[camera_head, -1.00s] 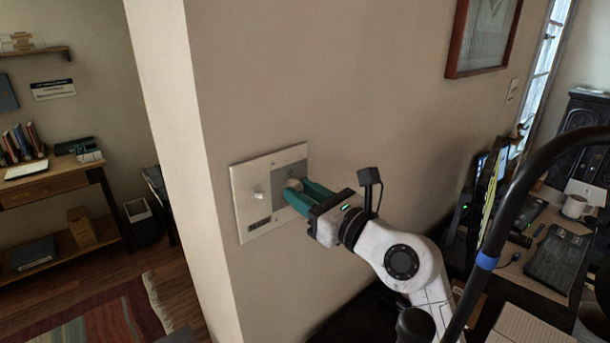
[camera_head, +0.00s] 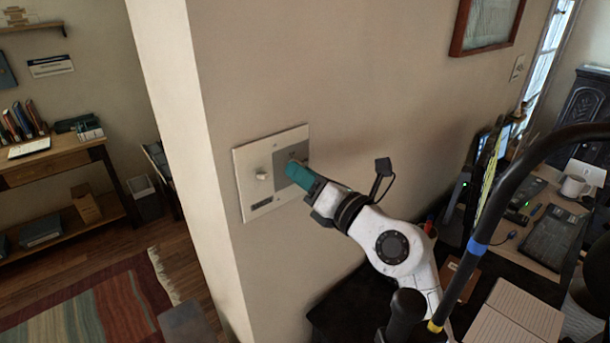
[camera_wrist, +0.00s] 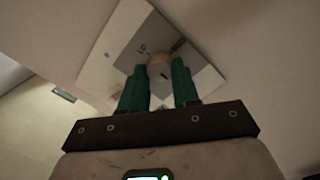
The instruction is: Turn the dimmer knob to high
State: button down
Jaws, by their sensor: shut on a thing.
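The dimmer knob (camera_wrist: 159,62) is a pale round knob on a grey square of the white wall plate (camera_head: 247,200). My gripper (camera_wrist: 159,67) has its two green fingers on either side of the knob, shut on it. In the head view my gripper (camera_head: 292,170) reaches the plate from the right and hides most of the knob. The knob's setting cannot be told.
The wall corner (camera_head: 190,150) is left of the plate. A striped rug (camera_head: 100,310) lies at lower left.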

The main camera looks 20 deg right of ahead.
dwell(0.5)
jog(key=c, duration=0.8)
grip_release()
jog(key=shift+s, duration=0.1)
jog(key=b+v, duration=0.2)
jog(key=v, duration=0.8)
jog(key=shift+s+d, duration=0.15)
jog(key=shift+s, duration=0.15)
